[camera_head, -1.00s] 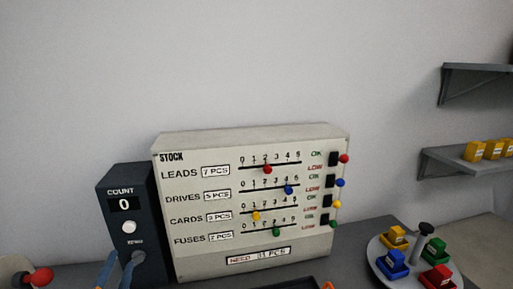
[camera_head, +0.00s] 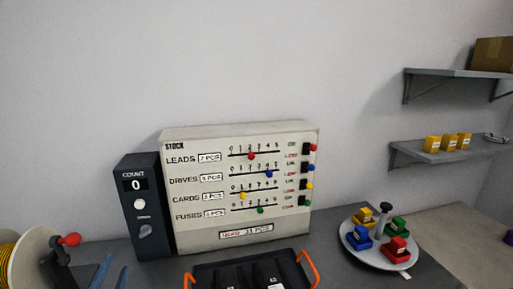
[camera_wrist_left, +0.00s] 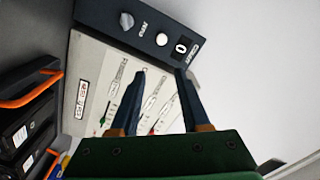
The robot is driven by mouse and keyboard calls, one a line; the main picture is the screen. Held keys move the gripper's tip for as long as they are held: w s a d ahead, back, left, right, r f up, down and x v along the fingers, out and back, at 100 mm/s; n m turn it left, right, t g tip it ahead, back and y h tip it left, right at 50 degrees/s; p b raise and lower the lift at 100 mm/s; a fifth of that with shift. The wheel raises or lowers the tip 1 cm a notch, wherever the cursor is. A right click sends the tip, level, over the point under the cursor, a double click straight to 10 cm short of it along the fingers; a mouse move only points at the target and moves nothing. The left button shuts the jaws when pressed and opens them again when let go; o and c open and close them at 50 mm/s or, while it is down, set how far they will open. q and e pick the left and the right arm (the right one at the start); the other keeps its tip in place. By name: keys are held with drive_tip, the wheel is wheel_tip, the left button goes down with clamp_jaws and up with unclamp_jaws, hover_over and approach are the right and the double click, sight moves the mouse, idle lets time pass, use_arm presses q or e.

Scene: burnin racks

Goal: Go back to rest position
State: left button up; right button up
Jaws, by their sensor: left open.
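My left gripper (camera_head: 116,266) shows at the bottom left of the head view as two blue fingers. It is open and empty, in front of the dark count box (camera_head: 147,232). The left wrist view shows the fingers (camera_wrist_left: 160,74) apart, with nothing between them. Beyond them are the count box (camera_wrist_left: 140,28), whose display reads 0, and the cream stock board (camera_wrist_left: 98,62). My right gripper is not in view.
The stock board (camera_head: 240,223) stands beside the count box. A black tray with orange handles (camera_head: 306,266) lies in front. A round turntable (camera_head: 382,260) holds coloured blocks at right. A yellow spool (camera_head: 30,255) is at left. Shelves (camera_head: 440,157) hang at right.

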use_arm(q)
drive_tip(key=s+d+f+n+g, duration=0.3)
drive_tip(key=s+f+n+g, duration=0.4)
drive_tip(key=f, duration=0.5)
drive_tip(key=s+d+f+g+h, duration=0.25)
drive_tip(key=s+d+f, duration=0.2)
drive_tip(key=s, duration=0.35)
drive_tip(key=s+d+f+g+h, duration=0.2)
drive_tip(key=s+d+f+g, duration=0.15)
drive_tip(key=s+d, duration=0.35)
drive_tip(key=s+f+g+b, duration=0.1)
drive_tip(key=s+f+b, duration=0.15)
drive_tip(key=f, duration=0.95)
drive_tip(key=s+f+g+b, duration=0.15)
drive_tip(key=f+b, duration=0.25)
drive_tip(key=f, duration=0.8)
drive_tip(key=s+a+f+b, duration=0.2)
drive_tip(key=s+f+b, duration=0.1)
drive_tip(key=s+f, duration=0.9)
drive_tip(key=shift+a+f+m+g, duration=0.2)
drive_tip(key=shift+a+m+g, duration=0.1)
drive_tip(key=shift+g, duration=0.15)
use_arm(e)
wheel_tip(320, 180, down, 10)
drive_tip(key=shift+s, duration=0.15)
